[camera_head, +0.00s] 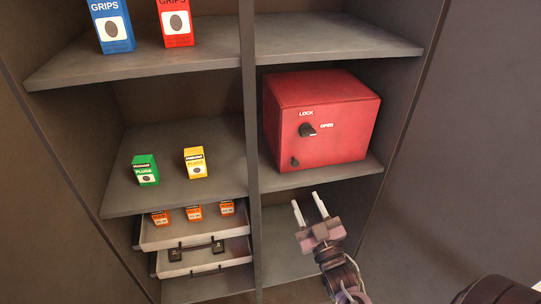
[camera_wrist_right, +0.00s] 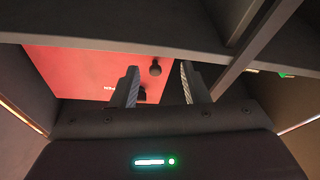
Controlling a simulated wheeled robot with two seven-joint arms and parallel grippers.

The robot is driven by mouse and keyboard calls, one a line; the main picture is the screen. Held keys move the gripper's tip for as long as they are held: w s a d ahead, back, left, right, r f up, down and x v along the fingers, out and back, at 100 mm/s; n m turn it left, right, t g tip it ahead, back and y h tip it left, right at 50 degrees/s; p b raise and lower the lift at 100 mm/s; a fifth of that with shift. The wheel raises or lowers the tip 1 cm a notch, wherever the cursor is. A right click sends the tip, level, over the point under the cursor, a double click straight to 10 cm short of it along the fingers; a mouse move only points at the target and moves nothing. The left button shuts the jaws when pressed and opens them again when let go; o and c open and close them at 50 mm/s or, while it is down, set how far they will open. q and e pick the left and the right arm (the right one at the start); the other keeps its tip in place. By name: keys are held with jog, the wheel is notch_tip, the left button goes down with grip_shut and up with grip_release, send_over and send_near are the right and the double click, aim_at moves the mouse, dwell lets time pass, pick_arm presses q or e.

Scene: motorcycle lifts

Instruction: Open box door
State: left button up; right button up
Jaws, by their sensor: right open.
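The red box (camera_head: 345,137) sits on the right-hand middle shelf of the cabinet, its front face showing. A dark knob (camera_head: 308,130) is on that face between the white words LOCK and OPEN. A smaller round dark knob (camera_head: 295,162) is near the lower left of the face. My right gripper (camera_head: 310,207) is open and empty, below and in front of the box, apart from it. In the right wrist view the red face (camera_wrist_right: 75,72) shows beyond the two fingers, with a small round knob (camera_wrist_right: 155,68) between them. My left gripper is not in view.
A vertical divider (camera_head: 250,150) stands left of the box. The shelf edge (camera_head: 330,177) runs under the box. On the left are small green (camera_head: 145,169) and yellow (camera_head: 195,162) boxes, above a drawer (camera_head: 195,229) holding orange boxes.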

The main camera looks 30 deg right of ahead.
aim_at(296, 166)
jog(key=shift+t+h, duration=0.3)
jog(key=shift+t, duration=0.2)
jog(key=w+r, duration=0.1)
jog(key=r, duration=0.1)
jog(key=w+r+p, duration=0.1)
jog(key=w+r, duration=0.1)
jog(key=r, duration=0.1)
jog(key=shift+w+d+r, duration=0.25)
jog(key=shift+d+r, duration=0.1)
jog(key=p+x, duration=0.1)
jog(key=x, duration=0.1)
jog(key=shift+w+a+f, duration=0.1)
jog(key=shift+w, duration=0.8)
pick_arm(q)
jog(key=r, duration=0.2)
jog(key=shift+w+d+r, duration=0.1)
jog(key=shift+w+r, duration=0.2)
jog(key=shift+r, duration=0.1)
pick_arm(e)
grip_shut()
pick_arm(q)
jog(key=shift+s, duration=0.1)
